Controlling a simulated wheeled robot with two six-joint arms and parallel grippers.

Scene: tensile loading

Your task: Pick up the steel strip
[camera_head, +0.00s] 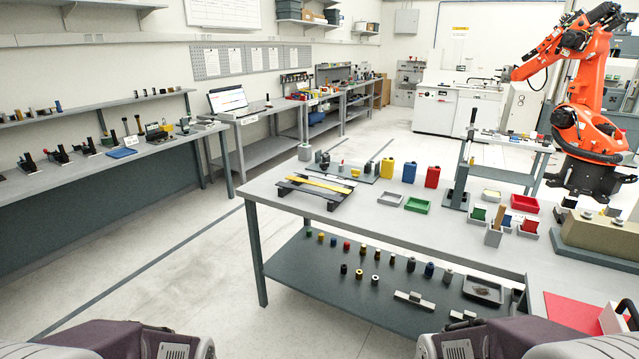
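A black rack (300,196) stands on the grey workbench, left of its middle. A long yellow strip (312,184) lies flat across the rack. A pale, silvery strip (333,184), which looks like the steel strip, lies close beside it on the far side. Both are small in the view, so their exact edges are hard to tell. Parts of my two arms show at the bottom left and bottom right. Neither gripper can be seen, and nothing touches the strips.
Yellow, blue and red bottles (409,172) stand behind the rack, with a green tray (417,205) to its right. A dark upright stand (461,170) and an orange robot arm (588,120) are farther right. A lower shelf (330,290) holds several small parts. Open floor lies left.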

